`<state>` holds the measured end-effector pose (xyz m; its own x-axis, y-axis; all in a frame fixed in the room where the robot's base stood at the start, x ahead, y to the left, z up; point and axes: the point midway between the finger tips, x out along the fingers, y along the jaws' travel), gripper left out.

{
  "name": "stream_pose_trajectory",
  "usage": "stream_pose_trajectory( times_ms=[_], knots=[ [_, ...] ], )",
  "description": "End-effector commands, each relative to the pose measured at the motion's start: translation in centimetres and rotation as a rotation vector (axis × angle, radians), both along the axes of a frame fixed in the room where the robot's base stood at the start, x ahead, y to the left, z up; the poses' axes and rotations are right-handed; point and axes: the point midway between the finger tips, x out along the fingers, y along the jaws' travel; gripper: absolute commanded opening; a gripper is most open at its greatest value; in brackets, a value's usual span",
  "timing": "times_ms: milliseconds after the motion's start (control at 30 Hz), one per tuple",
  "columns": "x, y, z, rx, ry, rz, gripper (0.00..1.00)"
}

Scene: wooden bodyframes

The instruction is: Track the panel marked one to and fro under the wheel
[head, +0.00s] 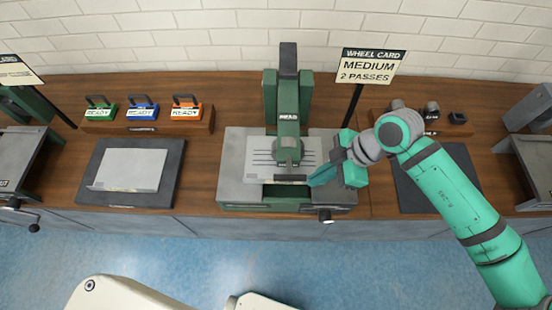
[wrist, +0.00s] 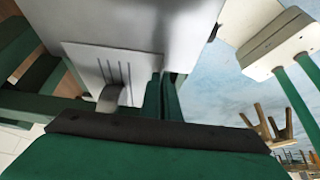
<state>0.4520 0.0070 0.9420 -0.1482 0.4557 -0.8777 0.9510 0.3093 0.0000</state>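The grey panel (head: 312,148) with dark parallel lines lies flat on the machine bed (head: 236,165), under the wheel (head: 288,151) of the green forming machine (head: 289,110). No number is readable on it. My gripper (head: 320,177) is at the panel's front right corner. In the wrist view, the panel (wrist: 85,65) shows several grooves, and my gripper (wrist: 163,95) has its two green fingers close together at its edge, apparently with the panel edge between them. The exact contact is hidden. A second pale panel (head: 128,170) lies on the dark mat (head: 172,157) at left.
A sign reading "WHEEL CARD MEDIUM 2 PASSES" (head: 372,66) stands behind the machine. Green (head: 100,112), blue (head: 142,112) and orange (head: 186,112) blocks marked READY sit on a wooden rack. A dark mat (head: 408,190) lies at right, partly behind my arm. Other machines stand at both ends.

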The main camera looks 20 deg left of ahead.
Motion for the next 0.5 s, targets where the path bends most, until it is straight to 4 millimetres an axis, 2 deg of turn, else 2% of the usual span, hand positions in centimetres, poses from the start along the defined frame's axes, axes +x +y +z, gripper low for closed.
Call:
stream_pose_trajectory(
  times_ms=[500],
  knots=[
    [-0.6, 2.0, 0.0, 0.000, 0.000, 0.001, 0.00]
  ],
)
